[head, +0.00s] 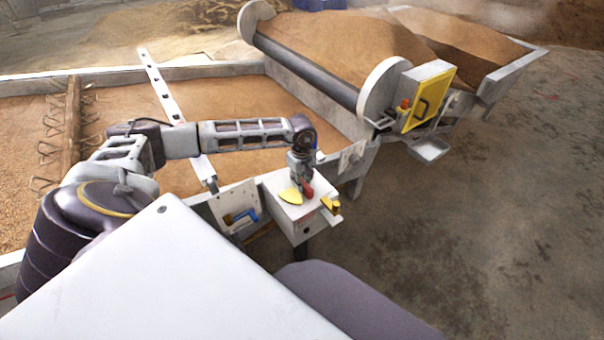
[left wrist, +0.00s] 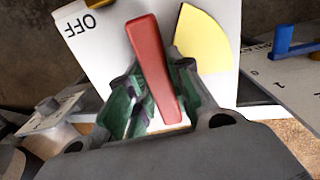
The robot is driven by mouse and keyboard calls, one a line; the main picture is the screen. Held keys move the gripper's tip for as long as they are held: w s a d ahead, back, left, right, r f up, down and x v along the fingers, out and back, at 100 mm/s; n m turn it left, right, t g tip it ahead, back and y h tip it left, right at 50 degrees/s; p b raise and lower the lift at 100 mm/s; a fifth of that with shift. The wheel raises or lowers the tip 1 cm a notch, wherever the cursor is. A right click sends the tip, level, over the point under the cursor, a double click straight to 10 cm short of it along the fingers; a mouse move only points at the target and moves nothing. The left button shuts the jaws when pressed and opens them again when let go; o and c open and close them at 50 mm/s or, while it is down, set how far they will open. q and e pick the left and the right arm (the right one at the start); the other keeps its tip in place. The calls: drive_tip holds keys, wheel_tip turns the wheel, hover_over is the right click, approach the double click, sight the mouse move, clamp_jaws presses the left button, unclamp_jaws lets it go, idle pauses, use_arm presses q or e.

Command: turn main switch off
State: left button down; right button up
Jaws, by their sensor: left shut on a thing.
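The main switch has a red handle (left wrist: 150,65) on a white panel (left wrist: 105,35) with a yellow sector plate (left wrist: 202,42) beside the handle. The word OFF (left wrist: 77,24) shows upside down at the panel's upper left in the left wrist view. In the head view, the red handle (head: 307,190) and yellow plate (head: 290,196) are on top of a white box (head: 296,214). My left gripper (left wrist: 155,100) is shut on the red handle, with a green-padded finger on each side. The handle stands slightly tilted, between the OFF mark and the yellow plate. My right gripper is not in view.
A panel with a blue lever (head: 243,216) is left of the switch box; the blue lever (left wrist: 292,42) also shows at right in the left wrist view. A yellow part (head: 331,205) sticks out at the box's right. Grain beds lie behind, and open floor (head: 480,230) lies right.

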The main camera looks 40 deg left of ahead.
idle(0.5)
use_arm(q)
drive_tip(key=c, duration=1.3)
unclamp_jaws()
drive_tip(key=shift+r, duration=0.15)
drive_tip(key=shift+r, duration=5.85)
drive_tip(key=shift+d, duration=0.1)
